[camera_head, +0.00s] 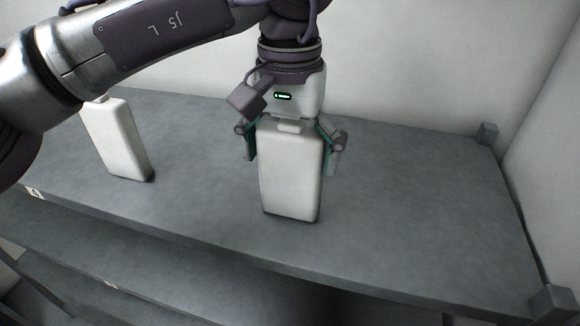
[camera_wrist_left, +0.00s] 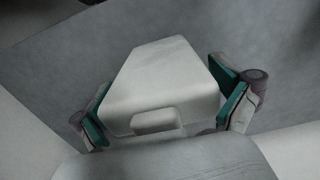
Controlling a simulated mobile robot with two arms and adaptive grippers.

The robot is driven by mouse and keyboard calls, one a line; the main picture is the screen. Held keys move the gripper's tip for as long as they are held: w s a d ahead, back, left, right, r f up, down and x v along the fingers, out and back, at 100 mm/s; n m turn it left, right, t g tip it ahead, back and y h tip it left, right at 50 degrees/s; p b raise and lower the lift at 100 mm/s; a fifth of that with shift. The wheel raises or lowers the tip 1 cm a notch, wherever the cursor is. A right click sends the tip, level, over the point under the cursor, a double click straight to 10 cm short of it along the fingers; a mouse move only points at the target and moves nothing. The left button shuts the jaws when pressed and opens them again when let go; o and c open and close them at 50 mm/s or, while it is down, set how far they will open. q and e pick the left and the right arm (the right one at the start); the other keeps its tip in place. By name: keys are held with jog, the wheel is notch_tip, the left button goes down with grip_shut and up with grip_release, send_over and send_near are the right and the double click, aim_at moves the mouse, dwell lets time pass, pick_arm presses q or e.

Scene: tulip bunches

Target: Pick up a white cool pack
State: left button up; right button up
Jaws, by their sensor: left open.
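A white cool pack (camera_head: 291,175) stands upright on the grey shelf (camera_head: 400,205) near the middle of the head view. My left gripper (camera_head: 292,145) is above it, pointing down, with its fingers open on either side of its upper part. In the left wrist view the same cool pack (camera_wrist_left: 165,75) lies between the open fingers (camera_wrist_left: 165,118), with a visible gap at the right finger. A second white cool pack (camera_head: 121,140) stands upright at the left, its top partly hidden behind my left arm. My right gripper is not in view.
A white wall (camera_head: 420,65) rises behind the shelf, and another wall stands at the right. Grey corner posts (camera_head: 487,133) stick up at the shelf's right end. The shelf's right part is clear. A lower shelf (camera_head: 130,255) shows below the front edge.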

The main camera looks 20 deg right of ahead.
pick_arm(q)
jog(key=shift+s, duration=0.1)
jog(key=c, duration=1.3)
jog(key=shift+o, duration=0.2)
jog(key=shift+r, duration=0.1)
